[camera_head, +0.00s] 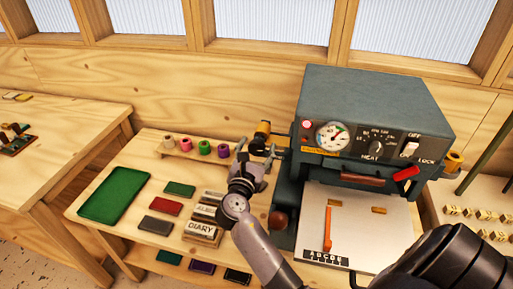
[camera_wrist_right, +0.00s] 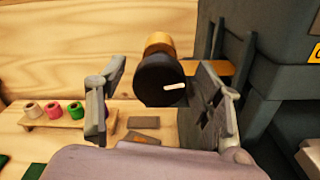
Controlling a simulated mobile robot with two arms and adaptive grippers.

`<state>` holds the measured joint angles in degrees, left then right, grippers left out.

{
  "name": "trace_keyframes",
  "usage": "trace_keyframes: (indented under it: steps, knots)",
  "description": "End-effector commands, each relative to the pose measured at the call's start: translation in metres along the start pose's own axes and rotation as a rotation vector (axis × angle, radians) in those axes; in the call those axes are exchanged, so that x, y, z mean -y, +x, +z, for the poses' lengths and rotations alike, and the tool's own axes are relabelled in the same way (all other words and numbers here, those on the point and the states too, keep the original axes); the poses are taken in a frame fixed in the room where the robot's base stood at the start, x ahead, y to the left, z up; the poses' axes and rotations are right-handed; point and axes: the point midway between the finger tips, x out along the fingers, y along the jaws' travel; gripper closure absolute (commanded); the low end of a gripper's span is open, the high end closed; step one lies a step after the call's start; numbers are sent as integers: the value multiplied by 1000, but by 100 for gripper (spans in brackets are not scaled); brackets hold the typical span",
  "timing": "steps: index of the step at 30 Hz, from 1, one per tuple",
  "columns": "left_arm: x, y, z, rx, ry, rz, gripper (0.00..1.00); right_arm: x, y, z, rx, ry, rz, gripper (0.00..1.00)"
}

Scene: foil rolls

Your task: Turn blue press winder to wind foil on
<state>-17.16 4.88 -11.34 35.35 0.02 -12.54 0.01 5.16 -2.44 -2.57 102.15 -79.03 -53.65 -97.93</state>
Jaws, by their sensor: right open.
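The dark blue-grey press (camera_head: 375,100) stands at the back right of the table. Its winder, a black knob (camera_wrist_right: 158,82) with a white mark, faces the right wrist camera on the press's left side. A gold foil roll (camera_head: 262,130) sits behind the knob; it also shows in the right wrist view (camera_wrist_right: 159,43). My right gripper (camera_head: 256,152) is open at the winder. In the right wrist view, its fingers (camera_wrist_right: 155,100) stand on either side of the knob, with a visible gap at the left finger; contact at the right finger is unclear. My left gripper is out of view.
A rack (camera_head: 200,154) with several coloured spools stands left of the gripper. A green tray (camera_head: 113,195), coloured blocks and a DIARY stamp (camera_head: 200,229) lie on the table. A second gold roll (camera_head: 453,161) is on the press's right. The white press bed (camera_head: 365,235) is in front.

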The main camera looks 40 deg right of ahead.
Motion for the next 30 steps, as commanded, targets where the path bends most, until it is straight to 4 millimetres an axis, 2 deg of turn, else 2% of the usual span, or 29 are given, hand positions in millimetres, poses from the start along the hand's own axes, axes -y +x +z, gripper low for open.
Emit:
trace_keyframes:
  steps: [5, 12, 18, 23, 30]
  knots:
    - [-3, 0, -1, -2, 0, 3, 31, 0, -27, -2, -4, 1, 1, 39]
    - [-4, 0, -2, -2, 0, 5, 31, 0, -78, -1, -4, 1, 0, 39]
    - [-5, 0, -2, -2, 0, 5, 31, 0, -108, -1, -3, 0, 0, 39]
    - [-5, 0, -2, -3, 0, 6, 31, 0, -117, 0, -1, 2, 1, 39]
    - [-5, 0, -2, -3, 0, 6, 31, 0, -117, 0, -1, 2, 0, 39]
